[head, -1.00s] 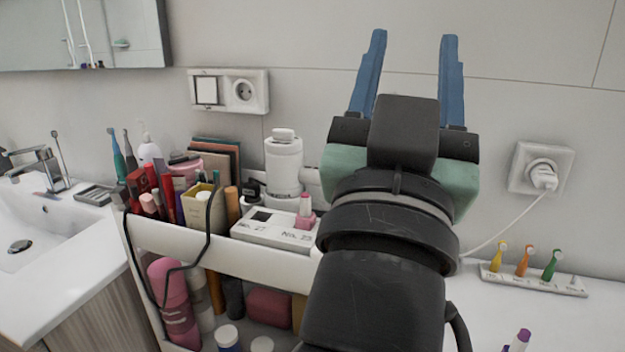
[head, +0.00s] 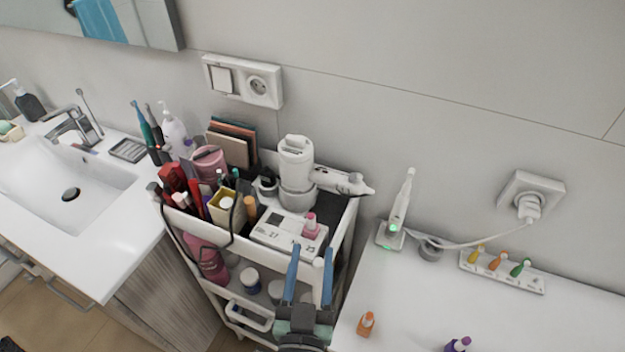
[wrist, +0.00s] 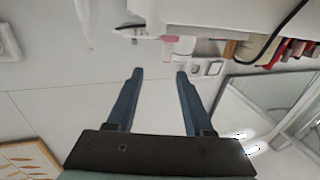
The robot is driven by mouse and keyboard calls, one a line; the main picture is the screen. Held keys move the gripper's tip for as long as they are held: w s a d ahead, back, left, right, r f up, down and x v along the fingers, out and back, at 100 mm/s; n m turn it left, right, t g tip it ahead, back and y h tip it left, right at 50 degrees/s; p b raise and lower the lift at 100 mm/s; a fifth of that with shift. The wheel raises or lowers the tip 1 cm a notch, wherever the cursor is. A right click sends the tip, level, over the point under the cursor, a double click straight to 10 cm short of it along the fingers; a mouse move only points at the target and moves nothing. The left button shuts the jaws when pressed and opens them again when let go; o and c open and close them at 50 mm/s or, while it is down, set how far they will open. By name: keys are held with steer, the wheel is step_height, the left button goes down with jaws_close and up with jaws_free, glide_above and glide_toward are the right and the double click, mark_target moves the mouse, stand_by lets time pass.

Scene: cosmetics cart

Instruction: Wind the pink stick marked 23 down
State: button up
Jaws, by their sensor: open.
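The pink stick (head: 310,226) stands upright in a white holder (head: 275,236) on the cart's top shelf, at the end marked No. 23. A dark empty slot shows at the holder's other end, marked No. 27. My gripper (head: 312,250) has two blue fingers, open and with nothing visibly held. In the head view its fingertips appear just below and in front of the holder, apart from the stick. In the wrist view, which is upside down, a pink piece (wrist: 169,38), likely the stick, lies beyond the open fingertips (wrist: 160,73).
The cart is crowded: a yellow box (head: 221,212) and red tubes stand left of the holder, a white appliance (head: 296,172) behind. A counter at right holds an electric toothbrush (head: 401,205), an orange bottle (head: 366,323) and a rack of brush heads (head: 502,272).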

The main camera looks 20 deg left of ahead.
mark_target(311, 221)
steer(key=a+f+x, duration=0.1)
steer(key=x, duration=1.1)
steer(key=shift+f+g+p, duration=0.3)
steer(key=shift+f, duration=0.05)
steer(key=shift+s+a, duration=0.1)
jaws_close()
